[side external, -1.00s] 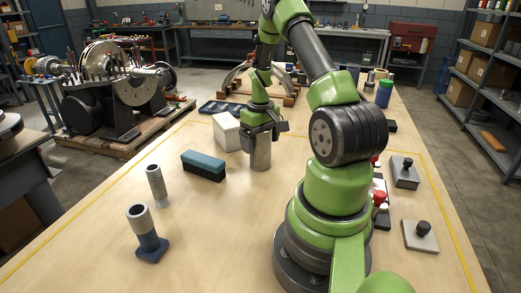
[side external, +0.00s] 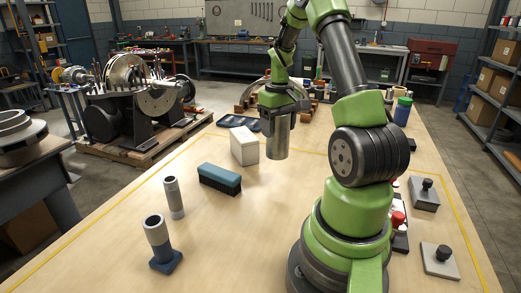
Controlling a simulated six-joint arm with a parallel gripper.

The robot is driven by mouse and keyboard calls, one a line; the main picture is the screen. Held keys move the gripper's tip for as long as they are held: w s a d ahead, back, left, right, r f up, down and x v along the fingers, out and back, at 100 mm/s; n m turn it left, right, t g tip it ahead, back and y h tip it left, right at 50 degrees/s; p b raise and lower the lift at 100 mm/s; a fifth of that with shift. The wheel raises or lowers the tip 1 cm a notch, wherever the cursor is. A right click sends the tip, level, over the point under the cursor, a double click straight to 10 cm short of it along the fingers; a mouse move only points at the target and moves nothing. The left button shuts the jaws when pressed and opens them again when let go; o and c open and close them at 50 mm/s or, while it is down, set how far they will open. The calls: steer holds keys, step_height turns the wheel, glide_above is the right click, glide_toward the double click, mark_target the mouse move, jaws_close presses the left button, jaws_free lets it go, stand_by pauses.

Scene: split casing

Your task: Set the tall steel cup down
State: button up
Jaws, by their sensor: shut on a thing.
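The tall steel cup (side external: 278,138) is a plain grey cylinder, upright, just right of the white box. My gripper (side external: 282,108) is shut on the cup's upper part from above. The cup's lower end appears to hang clear of the wooden table (side external: 225,240). The cup's top is hidden by my gripper.
A white box (side external: 244,146) and a blue brush (side external: 219,179) stand left of the cup. A grey tube (side external: 174,198) and a tube on a blue base (side external: 162,245) stand at front left. Knobbed blocks (side external: 425,195) lie at right. The table in front of the cup is clear.

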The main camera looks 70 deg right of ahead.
steer(key=shift+r, duration=0.6)
steer(key=shift+w, duration=0.15)
steer(key=w+a+n, duration=0.4)
steer(key=w+n, duration=0.1)
steer(key=w, duration=0.4)
steer(key=w+a+n, duration=0.4)
steer(key=w+a, duration=0.1)
steer(key=w, duration=0.5)
steer(key=w+a+n, duration=0.4)
steer(key=w+a, duration=0.1)
steer(key=a, duration=0.5)
steer(key=w+a+n, duration=0.2)
steer(key=a+n, duration=0.2)
steer(key=a, duration=0.7)
steer(key=shift+s+f, duration=0.15)
steer(key=shift+f, duration=4.7)
